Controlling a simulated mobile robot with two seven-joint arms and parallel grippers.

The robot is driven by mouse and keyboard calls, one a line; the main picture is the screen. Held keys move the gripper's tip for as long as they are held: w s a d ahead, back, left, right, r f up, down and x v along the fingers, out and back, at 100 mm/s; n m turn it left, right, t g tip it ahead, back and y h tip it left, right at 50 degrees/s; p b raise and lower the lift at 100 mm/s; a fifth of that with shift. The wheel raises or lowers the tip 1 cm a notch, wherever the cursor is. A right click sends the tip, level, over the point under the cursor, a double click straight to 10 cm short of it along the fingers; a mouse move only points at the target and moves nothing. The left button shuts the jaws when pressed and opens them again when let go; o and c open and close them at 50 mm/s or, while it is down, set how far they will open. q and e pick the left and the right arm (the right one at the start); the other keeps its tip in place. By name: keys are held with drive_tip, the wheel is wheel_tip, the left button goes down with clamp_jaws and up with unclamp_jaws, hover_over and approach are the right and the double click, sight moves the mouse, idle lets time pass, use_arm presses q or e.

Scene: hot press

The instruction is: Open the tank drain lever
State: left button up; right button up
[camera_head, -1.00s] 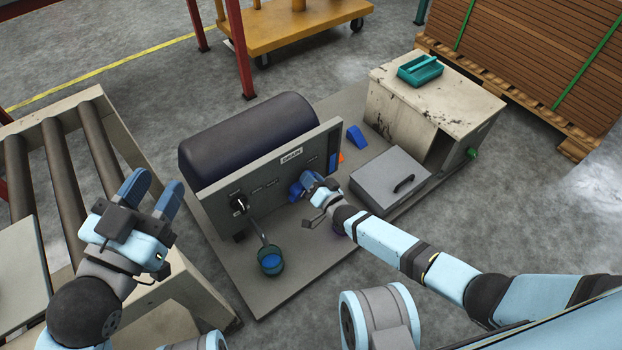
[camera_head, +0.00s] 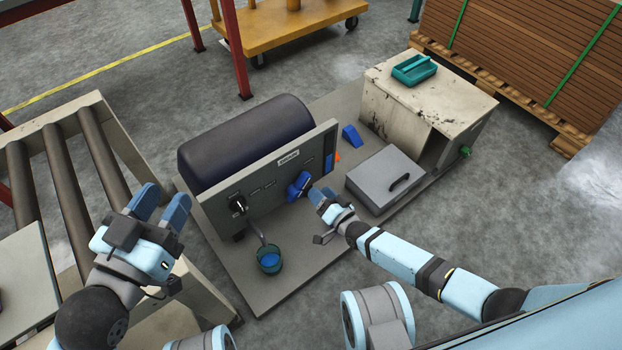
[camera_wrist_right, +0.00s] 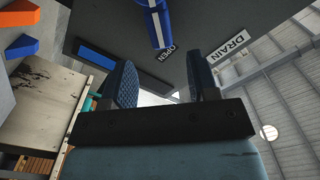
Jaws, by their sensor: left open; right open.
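The tank (camera_head: 240,135) is a dark cylinder behind an upright grey panel (camera_head: 262,187) with a small DRAIN label (camera_head: 289,158). The blue drain lever (camera_head: 299,185) sticks out from the panel's right half, tilted. In the right wrist view the lever (camera_wrist_right: 155,22) is blue with a white stripe, beside an OPEN label (camera_wrist_right: 167,52). My right gripper (camera_head: 324,198) is open and empty, just right of the lever and apart from it. Its two fingers (camera_wrist_right: 163,85) show below the lever in the wrist view. My left gripper (camera_head: 161,205) is open and empty above the roller conveyor.
A green cup with blue contents (camera_head: 269,261) stands below a spout. The roller conveyor (camera_head: 62,170) is at left.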

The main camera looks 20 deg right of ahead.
use_arm(q)
drive_tip(key=shift+s+d+f+n+g+y+p, duration=0.3)
drive_tip(key=shift+s+d+f+n+g+p, duration=0.2)
drive_tip(key=shift+s+f+n+p, duration=0.4)
use_arm(e)
drive_tip(key=v, duration=0.7)
use_arm(q)
drive_tip(key=shift+r, duration=0.5)
use_arm(e)
drive_tip(key=shift+s, duration=0.1)
